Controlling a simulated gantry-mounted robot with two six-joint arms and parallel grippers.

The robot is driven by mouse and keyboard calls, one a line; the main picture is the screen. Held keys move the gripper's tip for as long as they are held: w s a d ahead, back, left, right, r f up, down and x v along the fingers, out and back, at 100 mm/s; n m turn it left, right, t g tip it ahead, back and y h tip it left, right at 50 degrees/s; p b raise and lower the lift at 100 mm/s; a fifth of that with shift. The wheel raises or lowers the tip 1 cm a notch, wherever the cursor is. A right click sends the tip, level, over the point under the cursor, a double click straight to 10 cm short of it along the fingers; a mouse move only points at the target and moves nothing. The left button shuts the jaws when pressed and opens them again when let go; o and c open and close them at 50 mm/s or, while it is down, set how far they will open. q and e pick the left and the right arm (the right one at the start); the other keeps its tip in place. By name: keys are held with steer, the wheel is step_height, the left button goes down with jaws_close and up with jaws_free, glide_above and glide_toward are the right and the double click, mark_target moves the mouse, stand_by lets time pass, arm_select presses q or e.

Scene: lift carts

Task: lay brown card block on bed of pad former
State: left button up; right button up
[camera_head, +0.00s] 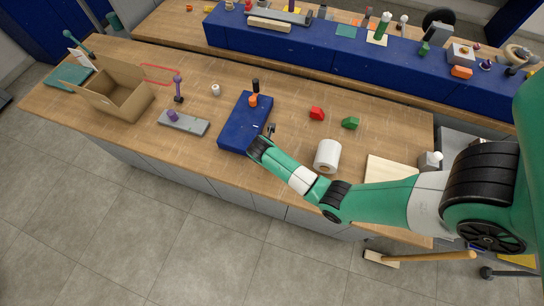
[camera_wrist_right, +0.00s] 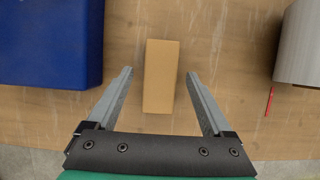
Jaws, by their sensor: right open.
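The brown card block (camera_wrist_right: 162,76) lies on the wooden table in the right wrist view, long side running away from me. My right gripper (camera_wrist_right: 159,74) is open, with one finger on each side of the block and a gap on both sides. In the head view my right gripper (camera_head: 270,130) is low beside the blue block-shaped piece (camera_head: 245,122); I cannot make out the brown block there. A grey flat base with a purple knob (camera_head: 184,123) stands further left. I cannot tell for sure which piece is the pad former. My left gripper is not in view.
The blue piece (camera_wrist_right: 50,45) is close on the left in the wrist view, a white roll (camera_wrist_right: 303,45) on the right.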

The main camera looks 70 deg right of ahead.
steer(key=shift+f, duration=0.15)
steer(key=shift+c, duration=0.3)
jaws_close()
stand_by(0.3)
